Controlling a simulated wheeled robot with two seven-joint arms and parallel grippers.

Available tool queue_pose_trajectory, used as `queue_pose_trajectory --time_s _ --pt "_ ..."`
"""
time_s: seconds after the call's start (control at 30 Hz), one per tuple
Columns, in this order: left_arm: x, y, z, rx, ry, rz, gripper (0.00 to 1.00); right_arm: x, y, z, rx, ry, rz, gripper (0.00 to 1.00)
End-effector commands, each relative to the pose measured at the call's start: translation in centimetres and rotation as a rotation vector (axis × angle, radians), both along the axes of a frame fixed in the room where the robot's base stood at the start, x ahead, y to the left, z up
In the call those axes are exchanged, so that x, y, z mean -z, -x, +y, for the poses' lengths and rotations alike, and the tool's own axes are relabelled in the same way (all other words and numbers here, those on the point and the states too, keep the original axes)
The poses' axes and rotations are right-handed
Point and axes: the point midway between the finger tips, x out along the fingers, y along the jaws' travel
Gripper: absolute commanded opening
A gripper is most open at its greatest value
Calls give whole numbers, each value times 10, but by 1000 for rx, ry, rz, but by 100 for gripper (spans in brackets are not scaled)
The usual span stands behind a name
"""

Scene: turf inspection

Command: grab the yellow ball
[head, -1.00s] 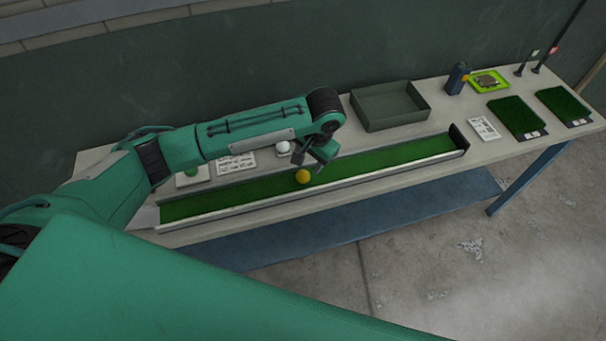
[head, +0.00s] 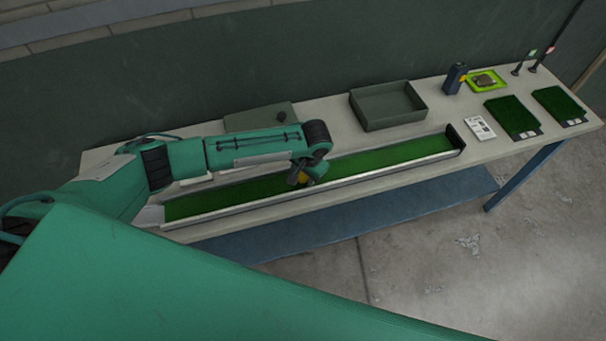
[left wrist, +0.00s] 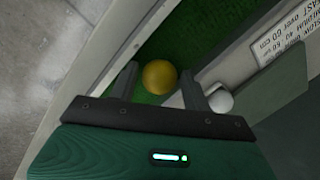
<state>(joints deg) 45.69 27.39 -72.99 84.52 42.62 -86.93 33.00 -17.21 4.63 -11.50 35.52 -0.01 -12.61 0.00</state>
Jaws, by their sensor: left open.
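The yellow ball (left wrist: 159,76) lies on the green turf of the long channel (head: 390,158). In the left wrist view it sits between the two fingers of my left gripper (left wrist: 158,84), which is open, with a gap visible on either side of the ball. In the head view the ball (head: 303,177) is partly hidden behind my left gripper (head: 302,181), which is low over the channel. My right gripper is not in view.
The channel has raised side walls. An empty grey tray (head: 388,121) stands behind it. Turf samples (head: 512,116) and a printed card (head: 479,127) lie at the right.

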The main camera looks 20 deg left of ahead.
Motion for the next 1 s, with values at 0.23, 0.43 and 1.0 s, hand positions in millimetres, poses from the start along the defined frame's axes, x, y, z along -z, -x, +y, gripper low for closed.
queue_pose_trajectory --time_s 0.23,0.43,1.0 --pt "0 0 0 0 0 0 16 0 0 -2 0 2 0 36" --pt "0 0 0 0 0 0 16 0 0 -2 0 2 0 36" --pt "-70 -1 -1 2 3 -6 16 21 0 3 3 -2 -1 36"
